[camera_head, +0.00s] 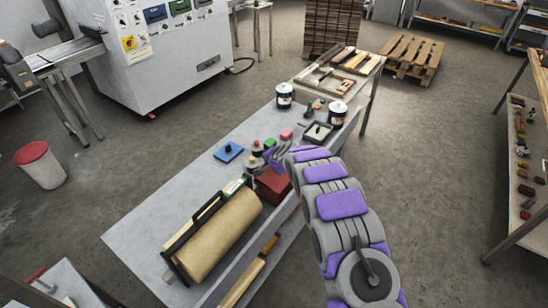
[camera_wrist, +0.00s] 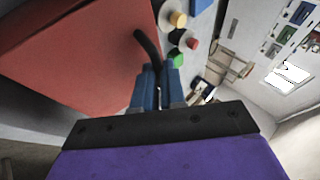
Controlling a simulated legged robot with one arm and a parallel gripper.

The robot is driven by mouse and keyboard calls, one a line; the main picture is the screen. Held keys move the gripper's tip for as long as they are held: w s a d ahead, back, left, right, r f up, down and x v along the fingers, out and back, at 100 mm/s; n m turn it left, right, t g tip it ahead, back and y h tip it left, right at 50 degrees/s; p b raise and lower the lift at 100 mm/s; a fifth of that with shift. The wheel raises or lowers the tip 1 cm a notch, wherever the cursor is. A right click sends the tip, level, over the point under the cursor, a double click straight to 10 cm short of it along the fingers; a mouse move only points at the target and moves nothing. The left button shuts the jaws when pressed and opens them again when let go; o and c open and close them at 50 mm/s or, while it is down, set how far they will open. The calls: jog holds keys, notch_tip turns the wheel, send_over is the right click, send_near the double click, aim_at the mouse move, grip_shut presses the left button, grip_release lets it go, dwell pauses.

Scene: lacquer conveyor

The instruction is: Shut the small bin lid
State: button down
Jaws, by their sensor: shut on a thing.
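A small dark red bin (camera_head: 273,188) stands on the grey bench, at the bench's right edge. In the wrist view a broad flat red panel (camera_wrist: 75,50), apparently its lid, fills the upper left. A black curved handle (camera_wrist: 147,44) sticks out from the panel's edge. My gripper (camera_head: 272,154) is just behind the bin in the head view. In the wrist view its blue fingers (camera_wrist: 158,72) are close together, shut on the end of the black handle. My arm hides part of the bin, and I cannot tell how far the lid stands open.
A brown roll in a black frame (camera_head: 215,235) lies on the near bench. A blue flat piece with a black knob (camera_head: 228,152), small jars (camera_head: 257,147) and a pink block (camera_head: 286,134) stand behind the bin. Paint cans (camera_head: 284,95) are farther back. The bench's left side is clear.

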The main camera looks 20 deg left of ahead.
jog(key=shift+w+a, duration=0.35)
jog(key=shift+a, duration=0.35)
jog(key=shift+w+a+r+t, duration=0.1)
jog(key=shift+a+r+t, duration=0.05)
jog(key=shift+r+t, duration=0.15)
jog(key=c, duration=1.5)
grip_release()
jog(key=shift+a+f, duration=0.15)
jog(key=shift+o, duration=1.4)
jog(key=shift+w+a+f, duration=0.1)
jog(key=shift+a+f, duration=0.3)
jog(key=shift+d, duration=0.5)
jog(key=shift+f, duration=0.15)
jog(key=shift+a+f, duration=0.15)
jog(key=shift+a, duration=0.05)
jog(key=shift+s+d, duration=0.15)
jog(key=shift+s, duration=0.05)
